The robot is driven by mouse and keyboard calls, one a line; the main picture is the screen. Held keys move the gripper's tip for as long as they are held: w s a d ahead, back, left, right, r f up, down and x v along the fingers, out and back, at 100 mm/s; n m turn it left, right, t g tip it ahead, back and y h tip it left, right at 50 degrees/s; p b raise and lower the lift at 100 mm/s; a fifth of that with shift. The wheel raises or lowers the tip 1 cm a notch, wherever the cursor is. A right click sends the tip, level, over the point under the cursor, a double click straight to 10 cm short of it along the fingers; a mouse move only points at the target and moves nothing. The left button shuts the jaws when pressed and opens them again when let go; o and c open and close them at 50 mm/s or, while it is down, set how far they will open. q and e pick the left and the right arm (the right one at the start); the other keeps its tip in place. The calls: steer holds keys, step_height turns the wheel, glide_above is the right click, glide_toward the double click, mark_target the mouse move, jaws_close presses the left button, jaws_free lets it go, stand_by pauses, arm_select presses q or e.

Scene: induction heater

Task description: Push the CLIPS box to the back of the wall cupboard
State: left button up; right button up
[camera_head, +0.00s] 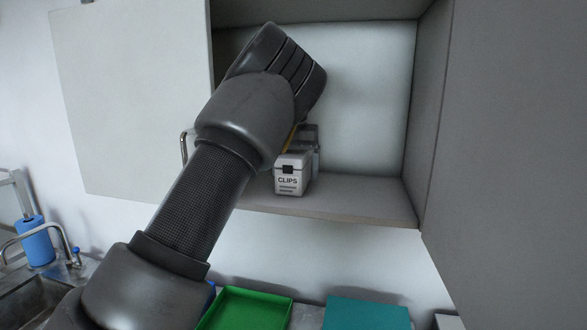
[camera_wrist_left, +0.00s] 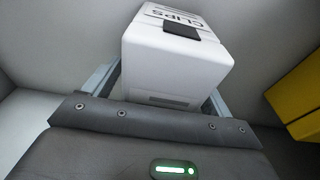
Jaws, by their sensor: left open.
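The white CLIPS box (camera_head: 289,175) with a dark latch stands upright near the front edge of the wall cupboard's bottom shelf (camera_head: 350,197). My left arm reaches up across it, and the arm hides most of my left gripper in the head view. In the left wrist view the CLIPS box (camera_wrist_left: 175,62) is close in front of the palm. My left gripper (camera_wrist_left: 158,90) is open, with one finger at each side of the box. I cannot tell whether the fingers touch it. My right gripper is not in view.
A yellow object (camera_wrist_left: 300,95) is beside the box in the left wrist view. The shelf right of the box is clear. A pale door panel (camera_head: 125,100) is at left and a large grey panel (camera_head: 510,150) at right. Below are a green tray (camera_head: 245,310) and a teal item (camera_head: 367,314).

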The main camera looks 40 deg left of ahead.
arm_select(q)
steer(key=shift+a+f, duration=0.1)
steer(key=shift+f, duration=0.15)
steer(key=shift+c, duration=0.4)
